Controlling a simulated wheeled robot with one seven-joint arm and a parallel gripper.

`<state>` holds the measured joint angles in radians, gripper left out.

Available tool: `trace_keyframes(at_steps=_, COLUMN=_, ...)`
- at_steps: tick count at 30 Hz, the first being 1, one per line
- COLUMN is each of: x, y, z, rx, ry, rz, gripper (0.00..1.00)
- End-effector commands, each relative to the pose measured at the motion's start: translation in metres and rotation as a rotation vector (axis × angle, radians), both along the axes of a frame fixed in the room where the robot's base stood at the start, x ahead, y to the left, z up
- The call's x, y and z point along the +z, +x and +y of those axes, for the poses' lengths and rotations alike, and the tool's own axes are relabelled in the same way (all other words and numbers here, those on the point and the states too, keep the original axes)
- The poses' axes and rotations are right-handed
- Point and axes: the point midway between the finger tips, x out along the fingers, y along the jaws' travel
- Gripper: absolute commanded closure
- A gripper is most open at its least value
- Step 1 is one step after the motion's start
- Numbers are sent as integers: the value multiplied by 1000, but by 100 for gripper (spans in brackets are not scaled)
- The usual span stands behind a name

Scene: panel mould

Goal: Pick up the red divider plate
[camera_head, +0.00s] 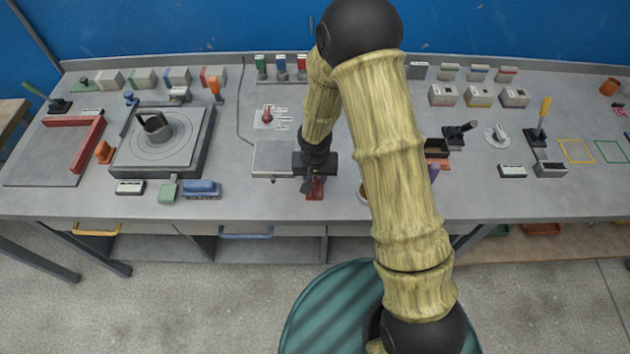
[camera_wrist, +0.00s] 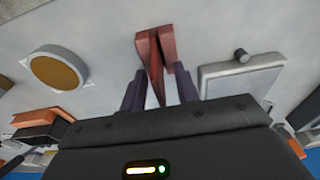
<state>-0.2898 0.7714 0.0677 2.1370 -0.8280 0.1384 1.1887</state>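A thin red plate (camera_wrist: 156,75), seen nearly edge-on in the wrist view, stands between two reddish-brown blocks; I take it for the divider plate. My gripper (camera_wrist: 159,88) is open, with its two dark fingers on either side of the plate. Bare grey table shows between the fingers and the plate, so it does not look clamped. In the head view my gripper (camera_head: 314,180) points down near the table's front edge, over the red piece (camera_head: 317,189), which it partly hides.
A grey box (camera_head: 273,158) lies close left of my gripper. A round brown-topped cup (camera_wrist: 57,69) shows in the wrist view. A red L-shaped frame (camera_head: 88,146) lies on a plate at the far left. A blue block (camera_head: 202,189) sits near the front edge.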

Motion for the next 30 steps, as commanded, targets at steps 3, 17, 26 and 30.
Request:
trace_keyframes(at_steps=3, x=0, y=0, z=0, rx=0, ry=0, rz=0, gripper=71)
trace_keyframes(at_steps=17, x=0, y=0, z=0, rx=0, ry=0, rz=0, gripper=100)
trace_keyframes(at_steps=26, x=27, y=1, z=-1, rx=-4, ry=2, rz=-3, gripper=100)
trace_keyframes(at_steps=30, x=56, y=1, z=-1, rx=-4, ry=2, rz=-4, gripper=100)
